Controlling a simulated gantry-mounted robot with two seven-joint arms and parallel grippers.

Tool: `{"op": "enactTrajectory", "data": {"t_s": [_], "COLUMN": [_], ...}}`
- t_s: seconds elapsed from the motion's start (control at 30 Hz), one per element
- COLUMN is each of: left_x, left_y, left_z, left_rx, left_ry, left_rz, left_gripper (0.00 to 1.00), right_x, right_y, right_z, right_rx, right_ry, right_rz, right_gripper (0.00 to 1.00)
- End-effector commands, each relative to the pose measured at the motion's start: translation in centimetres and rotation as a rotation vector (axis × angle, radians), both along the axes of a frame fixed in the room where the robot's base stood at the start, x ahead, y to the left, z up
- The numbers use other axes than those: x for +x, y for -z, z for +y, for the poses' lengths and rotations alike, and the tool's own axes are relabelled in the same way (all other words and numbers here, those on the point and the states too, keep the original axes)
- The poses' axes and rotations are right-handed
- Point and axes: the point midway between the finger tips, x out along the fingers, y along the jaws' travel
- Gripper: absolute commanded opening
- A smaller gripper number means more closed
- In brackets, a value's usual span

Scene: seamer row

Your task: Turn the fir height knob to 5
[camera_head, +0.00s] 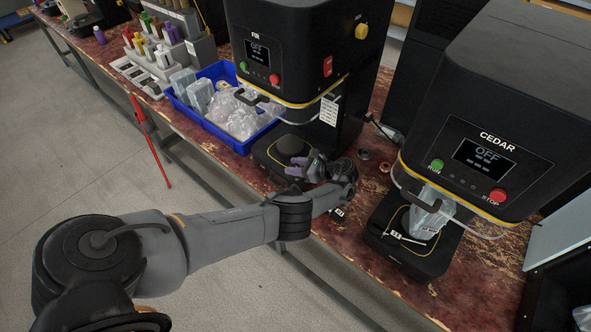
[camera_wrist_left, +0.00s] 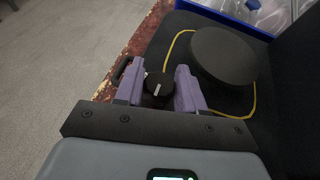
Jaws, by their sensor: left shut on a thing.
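The fir machine (camera_head: 290,20) is a black seamer labelled FIR at the top centre, its display reading OFF. Its low base carries a round black plate (camera_wrist_left: 223,55), seen close in the left wrist view. A black knob (camera_wrist_left: 158,86) with a white pointer line sits beside the base there. My left gripper (camera_wrist_left: 158,82) has its purple fingers on either side of this knob and is shut on it. In the head view the left gripper (camera_head: 300,168) is at the side of the fir base, and the knob cannot be made out. I cannot read any number at the knob. The right gripper is not in view.
The cedar machine (camera_head: 490,100) stands at the right, also OFF, with a clear bag on its base. A blue tray (camera_head: 235,143) of clear packs lies left of the fir machine. Beyond it is a rack (camera_head: 150,75) of coloured items. A red bar (camera_head: 150,140) shows along the table front.

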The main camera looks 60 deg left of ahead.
Motion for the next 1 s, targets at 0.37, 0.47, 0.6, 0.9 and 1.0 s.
{"op": "enactTrajectory", "data": {"t_s": [0.37, 0.47, 0.6, 0.9, 1.0], "left_x": [-0.10, -0.12, -0.14, -0.06, 0.06], "left_y": [0.24, 0.27, 0.31, 0.18, 0.06], "left_z": [0.05, 0.06, 0.05, 0.03, -0.12], "left_rx": [-0.001, -0.001, -0.002, -0.001, -0.002], "left_ry": [-0.021, -0.021, -0.021, -0.022, -0.021], "left_rz": [0.003, 0.003, 0.004, 0.002, 0.001], "left_gripper": [0.08, 0.08, 0.49, 0.59, 0.59], "right_x": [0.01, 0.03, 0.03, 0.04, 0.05], "right_y": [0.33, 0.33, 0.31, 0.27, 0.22], "right_z": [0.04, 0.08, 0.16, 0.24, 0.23], "right_rx": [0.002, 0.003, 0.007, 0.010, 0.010], "right_ry": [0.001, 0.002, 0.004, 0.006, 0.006], "right_rz": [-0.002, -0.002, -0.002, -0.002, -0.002], "right_gripper": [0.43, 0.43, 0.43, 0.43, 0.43]}}
